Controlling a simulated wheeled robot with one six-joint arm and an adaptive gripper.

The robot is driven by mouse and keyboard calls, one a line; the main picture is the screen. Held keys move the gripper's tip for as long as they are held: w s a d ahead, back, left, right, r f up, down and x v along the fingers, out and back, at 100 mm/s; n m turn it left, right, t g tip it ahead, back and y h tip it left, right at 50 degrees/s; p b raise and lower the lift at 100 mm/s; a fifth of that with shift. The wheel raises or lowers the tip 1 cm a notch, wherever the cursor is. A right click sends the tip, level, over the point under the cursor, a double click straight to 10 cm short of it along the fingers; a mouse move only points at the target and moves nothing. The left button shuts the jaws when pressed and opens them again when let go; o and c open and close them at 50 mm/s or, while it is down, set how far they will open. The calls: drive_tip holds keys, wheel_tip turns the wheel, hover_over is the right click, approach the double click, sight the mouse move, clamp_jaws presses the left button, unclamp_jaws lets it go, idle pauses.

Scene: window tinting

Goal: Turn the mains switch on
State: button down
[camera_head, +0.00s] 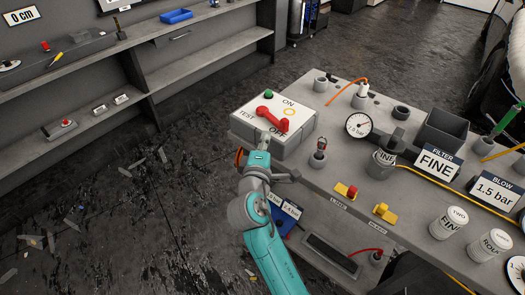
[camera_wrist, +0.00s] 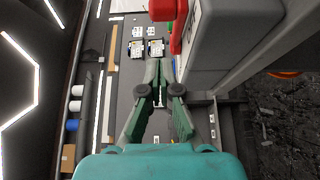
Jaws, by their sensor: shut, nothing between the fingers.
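The mains switch is a white-faced grey box (camera_head: 298,145) at the table's near left corner, marked ON, OFF and TEST. Its red handle (camera_head: 270,118) lies slanted across the face, its lower right end beside the word OFF. A green button (camera_head: 268,96) sits near the box's far edge, and a yellow ring is by ON. My gripper (camera_head: 259,157) is shut and empty, just in front of the box's near side. In the wrist view my gripper's fingertips (camera_wrist: 160,66) are together, below and apart from the red handle (camera_wrist: 178,27); the box fills the upper right.
Shelves (camera_head: 200,52) stand at the left. The floor between is open, with scattered scraps.

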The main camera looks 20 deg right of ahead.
sight(282, 124)
drive_tip(key=w+d, duration=0.1)
drive_tip(key=d, duration=0.2)
drive_tip(key=w+d, duration=0.1)
drive_tip(key=shift+w+d, duration=0.15)
drive_tip(key=shift+w, duration=0.2)
drive_tip(key=shift+d, duration=0.6)
drive_tip(key=w+d, duration=0.1)
drive_tip(key=d, duration=0.3)
drive_tip(key=w+d, duration=0.1)
drive_tip(key=d, duration=0.1)
drive_tip(key=shift+w, duration=0.3)
drive_tip(key=shift+w+d, duration=1.15)
drive_tip(key=shift+s, duration=0.1)
drive_tip(key=v, duration=1.2)
